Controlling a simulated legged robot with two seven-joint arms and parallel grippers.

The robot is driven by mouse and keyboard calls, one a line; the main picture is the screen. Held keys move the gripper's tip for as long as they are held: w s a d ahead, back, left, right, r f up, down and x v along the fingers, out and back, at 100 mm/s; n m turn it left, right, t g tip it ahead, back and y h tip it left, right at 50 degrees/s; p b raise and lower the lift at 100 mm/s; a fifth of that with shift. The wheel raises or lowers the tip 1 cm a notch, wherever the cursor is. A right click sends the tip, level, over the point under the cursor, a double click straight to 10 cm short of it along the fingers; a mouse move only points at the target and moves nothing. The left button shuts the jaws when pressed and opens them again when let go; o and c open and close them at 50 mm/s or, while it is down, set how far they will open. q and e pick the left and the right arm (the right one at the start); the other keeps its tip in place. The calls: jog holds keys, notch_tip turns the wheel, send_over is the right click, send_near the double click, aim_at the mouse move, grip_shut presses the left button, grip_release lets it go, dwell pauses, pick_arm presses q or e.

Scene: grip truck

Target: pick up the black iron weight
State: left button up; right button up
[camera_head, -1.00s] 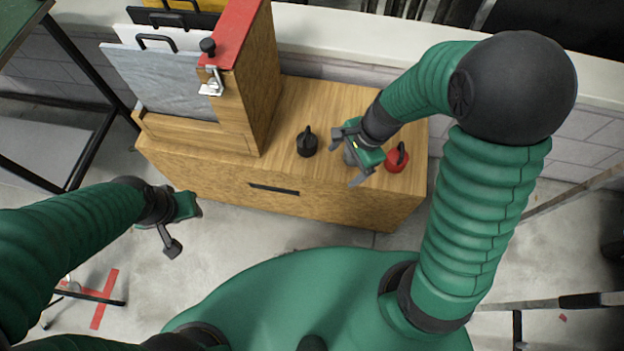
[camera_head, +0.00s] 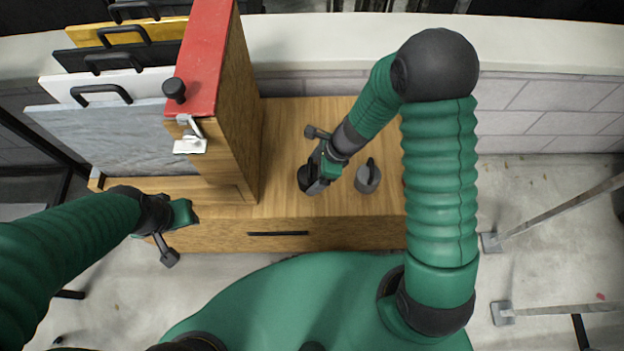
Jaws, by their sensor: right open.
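The black iron weight (camera_head: 304,178) stands on the wooden cabinet top, to the right of the upright wooden box. My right gripper (camera_head: 312,160) is open at the black weight, with one finger out to its upper side and the other over or beside the weight. The gripper hides part of the weight, and I cannot tell whether they touch. My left gripper (camera_head: 180,236) hangs at the cabinet's front left, away from the weights. It looks open and empty.
A grey weight (camera_head: 368,178) stands just right of my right gripper. A sliver of the red weight (camera_head: 404,183) shows beside my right arm. The wooden box (camera_head: 233,110) with a red top and latch rises on the left, beside several handled panels (camera_head: 118,140).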

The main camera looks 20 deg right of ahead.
jog(key=shift+a+x, duration=0.2)
jog(key=shift+x, duration=0.95)
jog(key=shift+a, duration=0.25)
jog(key=shift+r, duration=0.15)
jog(key=shift+c, duration=0.2)
jog(key=shift+d, duration=0.45)
jog(key=c, duration=0.7)
jog(key=shift+a, duration=0.3)
jog(key=c, duration=1)
jog(key=shift+w+d, duration=0.1)
grip_shut()
